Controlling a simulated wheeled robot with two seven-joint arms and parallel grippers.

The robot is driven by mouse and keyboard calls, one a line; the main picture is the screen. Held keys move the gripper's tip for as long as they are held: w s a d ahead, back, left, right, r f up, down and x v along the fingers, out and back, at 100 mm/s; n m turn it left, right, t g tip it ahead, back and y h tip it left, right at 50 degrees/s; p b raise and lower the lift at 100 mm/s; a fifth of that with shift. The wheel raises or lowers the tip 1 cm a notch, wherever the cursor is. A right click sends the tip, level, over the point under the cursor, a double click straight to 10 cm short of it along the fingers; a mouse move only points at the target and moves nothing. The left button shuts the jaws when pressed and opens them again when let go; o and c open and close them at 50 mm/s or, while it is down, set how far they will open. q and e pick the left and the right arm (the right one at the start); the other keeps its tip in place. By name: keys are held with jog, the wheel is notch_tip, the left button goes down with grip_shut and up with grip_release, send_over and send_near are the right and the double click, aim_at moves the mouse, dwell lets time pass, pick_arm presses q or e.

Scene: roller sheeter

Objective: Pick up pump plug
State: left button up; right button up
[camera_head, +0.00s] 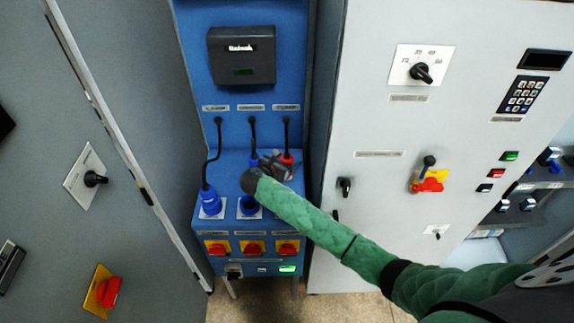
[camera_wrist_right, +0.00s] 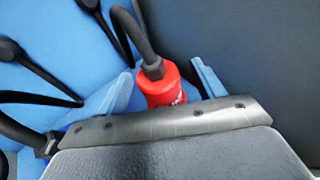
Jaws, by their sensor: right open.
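A red plug (camera_head: 287,158) with a black cable stands at the right of the blue socket cabinet. It also shows in the right wrist view (camera_wrist_right: 162,88), upright between the two finger tips. My right gripper (camera_head: 276,168) is open, with its fingers on either side of the red plug; contact cannot be told. A blue plug (camera_head: 210,202) sits in the left socket, and another blue plug (camera_head: 253,160) is partly hidden behind my gripper. The labels are too small to show which one is the pump plug. My left gripper is not in view.
The blue cabinet (camera_head: 204,160) has a black box (camera_head: 241,55) above and red-yellow switches (camera_head: 253,248) on its front. A middle socket (camera_head: 249,208) lies beside my forearm. Grey cabinets (camera_head: 330,230) stand close on both sides. Black cables hang above the plugs.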

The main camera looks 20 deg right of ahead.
jog(key=shift+w+d+f, duration=0.3)
jog(key=shift+w+f, duration=0.1)
jog(key=shift+w, duration=0.1)
jog(key=shift+s+r, duration=0.1)
jog(key=shift+c, duration=1.1)
jog(key=c, duration=1)
jog(key=shift+r, duration=0.1)
